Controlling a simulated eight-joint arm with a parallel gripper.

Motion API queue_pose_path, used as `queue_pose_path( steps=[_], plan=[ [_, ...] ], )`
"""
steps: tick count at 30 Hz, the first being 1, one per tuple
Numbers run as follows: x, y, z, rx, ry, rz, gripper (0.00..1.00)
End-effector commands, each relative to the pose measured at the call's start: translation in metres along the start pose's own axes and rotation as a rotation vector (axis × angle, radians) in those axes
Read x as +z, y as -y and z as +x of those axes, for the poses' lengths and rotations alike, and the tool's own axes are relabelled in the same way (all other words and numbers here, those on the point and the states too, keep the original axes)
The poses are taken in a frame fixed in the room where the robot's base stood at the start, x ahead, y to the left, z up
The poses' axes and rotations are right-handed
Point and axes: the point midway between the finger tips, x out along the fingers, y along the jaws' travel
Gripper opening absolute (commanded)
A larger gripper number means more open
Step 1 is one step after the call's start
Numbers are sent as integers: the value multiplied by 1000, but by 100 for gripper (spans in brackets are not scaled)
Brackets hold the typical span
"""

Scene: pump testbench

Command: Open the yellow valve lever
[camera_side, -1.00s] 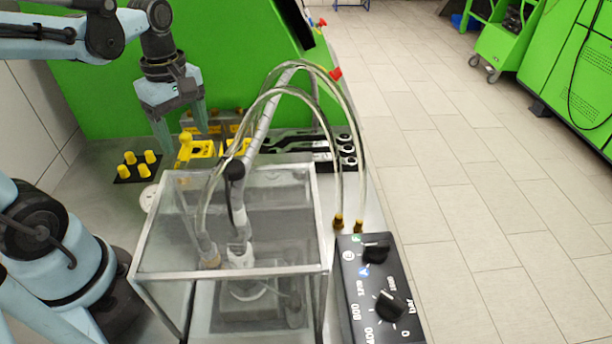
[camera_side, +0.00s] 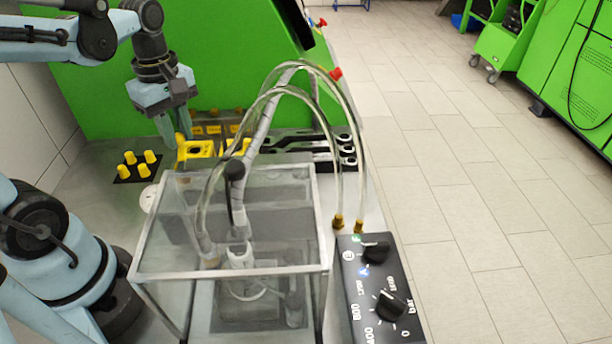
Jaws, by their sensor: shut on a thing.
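The yellow valve lever (camera_side: 180,142) stands at the left end of a yellow block (camera_side: 201,148), behind the clear tank. My gripper (camera_side: 177,137) points down over it, with its two fingers close together on the lever's upper part. The fingers hide part of the lever, so only a little yellow shows at the fingertips.
Several yellow pegs (camera_side: 137,164) stand on a black plate to the left. The clear tank (camera_side: 232,225) with hoses fills the front. Black wrenches (camera_side: 310,146) lie to the right. A green panel (camera_side: 215,60) rises close behind. A black control box (camera_side: 376,290) stands at front right.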

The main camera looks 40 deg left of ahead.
Motion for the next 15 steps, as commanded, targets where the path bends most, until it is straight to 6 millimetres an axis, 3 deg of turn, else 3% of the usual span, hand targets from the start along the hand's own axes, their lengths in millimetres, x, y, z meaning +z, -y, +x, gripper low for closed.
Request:
queue_pose_path(
  steps=[15],
  plan=[
    [-4,7,0,-2,1,0,12]
  ],
)
